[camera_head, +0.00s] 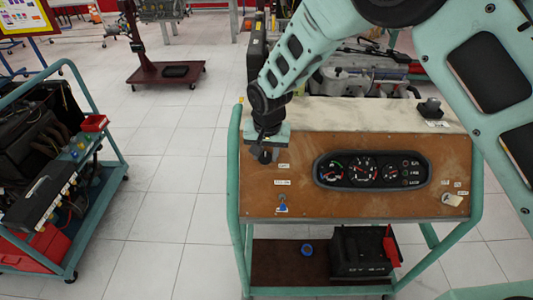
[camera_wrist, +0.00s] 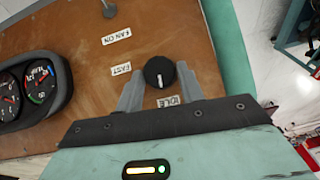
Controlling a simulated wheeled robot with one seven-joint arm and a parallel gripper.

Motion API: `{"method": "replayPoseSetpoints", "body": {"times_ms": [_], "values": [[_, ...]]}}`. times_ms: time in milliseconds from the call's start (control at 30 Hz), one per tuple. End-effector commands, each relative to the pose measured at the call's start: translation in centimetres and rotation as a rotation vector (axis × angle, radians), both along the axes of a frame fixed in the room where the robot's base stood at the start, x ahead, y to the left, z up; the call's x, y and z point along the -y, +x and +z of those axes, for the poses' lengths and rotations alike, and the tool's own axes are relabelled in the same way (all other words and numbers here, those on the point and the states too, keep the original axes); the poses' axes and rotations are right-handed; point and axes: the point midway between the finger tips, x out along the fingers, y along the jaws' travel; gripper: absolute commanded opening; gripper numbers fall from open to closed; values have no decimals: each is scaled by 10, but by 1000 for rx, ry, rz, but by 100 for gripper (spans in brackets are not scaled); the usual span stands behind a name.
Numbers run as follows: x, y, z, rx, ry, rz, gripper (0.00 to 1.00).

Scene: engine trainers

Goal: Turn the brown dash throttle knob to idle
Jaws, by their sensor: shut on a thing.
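The dash throttle knob (camera_wrist: 158,67) is round and looks near black, on a brown dash panel (camera_wrist: 90,28). Its white pointer line runs down in the wrist view, toward the IDLE label (camera_wrist: 167,102). The FAST label (camera_wrist: 121,68) is to its left. My gripper (camera_wrist: 159,76) has a finger on each side of the knob and is shut on it. In the head view, my gripper (camera_head: 266,150) comes down over the dash's upper left, and the knob (camera_head: 264,157) is mostly hidden beneath it.
A gauge cluster (camera_head: 372,169) sits right of the knob. A FAN ON label (camera_wrist: 117,35) and a toggle switch (camera_wrist: 108,8) are near. A blue key switch (camera_head: 282,203) is lower on the panel. A battery (camera_head: 358,252) stands on the shelf below. Another engine cart (camera_head: 110,165) is at left.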

Motion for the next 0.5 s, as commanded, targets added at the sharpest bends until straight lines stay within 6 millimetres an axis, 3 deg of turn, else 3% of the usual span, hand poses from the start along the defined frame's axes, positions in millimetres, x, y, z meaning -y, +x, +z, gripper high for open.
{"method": "replayPoseSetpoints", "body": {"times_ms": [500], "values": [[-1, 0, -1, -1, -69, 63, 15]]}}
